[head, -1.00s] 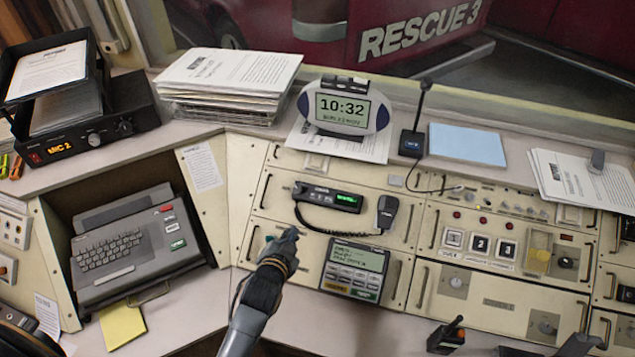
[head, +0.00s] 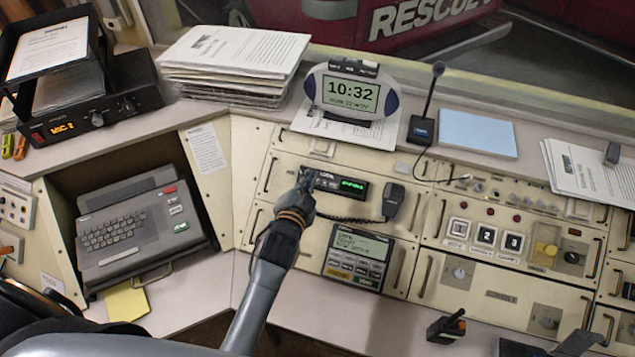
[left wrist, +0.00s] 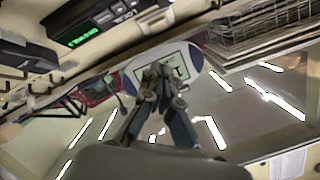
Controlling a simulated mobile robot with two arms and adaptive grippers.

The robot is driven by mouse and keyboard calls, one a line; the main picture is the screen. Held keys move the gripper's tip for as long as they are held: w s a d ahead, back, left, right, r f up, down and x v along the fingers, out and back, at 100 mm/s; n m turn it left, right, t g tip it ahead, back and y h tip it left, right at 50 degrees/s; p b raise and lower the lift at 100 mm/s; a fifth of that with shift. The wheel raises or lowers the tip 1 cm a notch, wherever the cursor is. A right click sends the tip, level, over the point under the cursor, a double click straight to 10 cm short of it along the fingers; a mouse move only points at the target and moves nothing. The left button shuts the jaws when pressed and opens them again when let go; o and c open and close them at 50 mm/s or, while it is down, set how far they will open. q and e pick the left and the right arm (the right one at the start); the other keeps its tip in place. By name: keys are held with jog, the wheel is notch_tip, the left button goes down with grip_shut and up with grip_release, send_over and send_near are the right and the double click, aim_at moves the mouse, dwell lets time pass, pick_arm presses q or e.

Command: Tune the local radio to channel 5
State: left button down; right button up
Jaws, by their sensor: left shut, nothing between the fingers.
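A small black radio (head: 341,185) with a lit green display is set in the upper left of the cream console panel. Its coiled cord runs to a handset (head: 393,201) on its right. In the left wrist view the radio (left wrist: 105,22) is at upper left, seen at a steep angle. My left gripper (head: 306,180) is shut and empty, its tip in front of the radio's left end and hiding part of it. I cannot tell whether it touches. In the left wrist view its fingertips (left wrist: 163,72) are together. My right gripper is not in view.
A keypad unit (head: 357,257) sits below the radio. A football-shaped clock (head: 349,92) and a desk microphone (head: 421,128) stand on the ledge above. A black unit with an orange display (head: 120,108) is at far left.

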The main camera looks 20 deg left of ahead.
aim_at(318, 181)
pick_arm(q)
jog(key=shift+w+f+b, duration=0.7)
jog(key=shift+f+b, duration=0.35)
jog(key=shift+f, duration=0.05)
jog(key=shift+w+f+b, duration=0.7)
jog(key=shift+f+b, duration=0.35)
jog(key=shift+w+f+b, duration=0.7)
jog(key=shift+f+b, duration=0.35)
jog(key=shift+f, duration=0.05)
jog(key=shift+f, duration=0.1)
jog(key=shift+w+f, duration=0.25)
jog(key=shift+w+d+f+b, duration=0.1)
jog(key=shift+f+b, duration=0.1)
jog(key=shift+b, duration=0.2)
jog(key=shift+r, duration=0.1)
jog(key=shift+s+r+p, duration=0.2)
jog(key=shift+r+p, duration=0.2)
jog(key=shift+p, duration=0.25)
jog(key=shift+s+r, duration=0.1)
jog(key=shift+s, duration=0.1)
jog(key=shift+p, duration=0.3)
